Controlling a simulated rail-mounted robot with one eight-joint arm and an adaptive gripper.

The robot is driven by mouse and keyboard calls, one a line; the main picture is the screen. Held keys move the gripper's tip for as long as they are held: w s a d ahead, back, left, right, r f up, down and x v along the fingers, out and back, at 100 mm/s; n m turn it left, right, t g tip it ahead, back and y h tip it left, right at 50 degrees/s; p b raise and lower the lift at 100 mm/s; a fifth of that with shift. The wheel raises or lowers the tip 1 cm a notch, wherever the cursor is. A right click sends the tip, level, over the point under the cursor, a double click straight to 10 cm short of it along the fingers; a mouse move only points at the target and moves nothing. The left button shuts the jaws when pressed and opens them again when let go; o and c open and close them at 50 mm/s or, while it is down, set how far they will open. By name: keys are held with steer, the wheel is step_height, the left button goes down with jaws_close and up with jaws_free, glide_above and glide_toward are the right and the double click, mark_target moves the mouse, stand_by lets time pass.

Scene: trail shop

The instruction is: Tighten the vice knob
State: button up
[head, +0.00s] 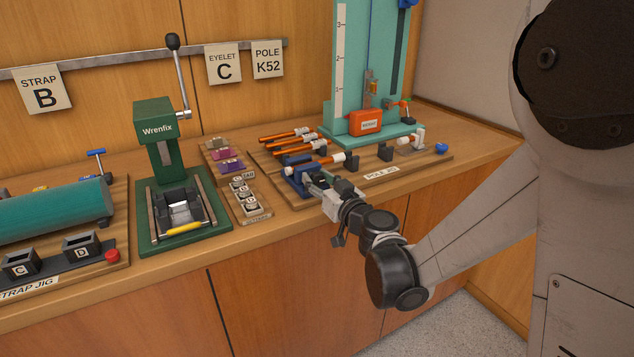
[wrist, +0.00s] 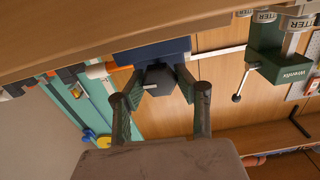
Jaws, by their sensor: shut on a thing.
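The blue vice (head: 290,184) sits at the front left of the pole jig board in the head view. It also shows at the top of the wrist view (wrist: 152,52), which is turned over. Its dark, faceted knob (wrist: 158,82) faces my gripper. My gripper (head: 316,182) reaches in from the front right. In the wrist view its two fingers (wrist: 157,76) stand on either side of the knob and are shut on it. In the head view the knob is hidden by my gripper. An orange pole piece with a white end (head: 325,162) lies across the vice.
Several orange poles (head: 285,135) lie behind the vice. A teal gauge stand (head: 345,70) with an orange block (head: 367,123) rises at the back. The green Wrenfix press (head: 158,130) and small trays (head: 245,200) stand to the left. The counter's front edge is close below my gripper.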

steer(key=shift+m+b, duration=0.45)
steer(key=shift+m, duration=1.05)
steer(key=shift+s, duration=0.1)
steer(key=o, duration=1.2)
steer(key=shift+d, duration=0.1)
steer(key=v, duration=1.2)
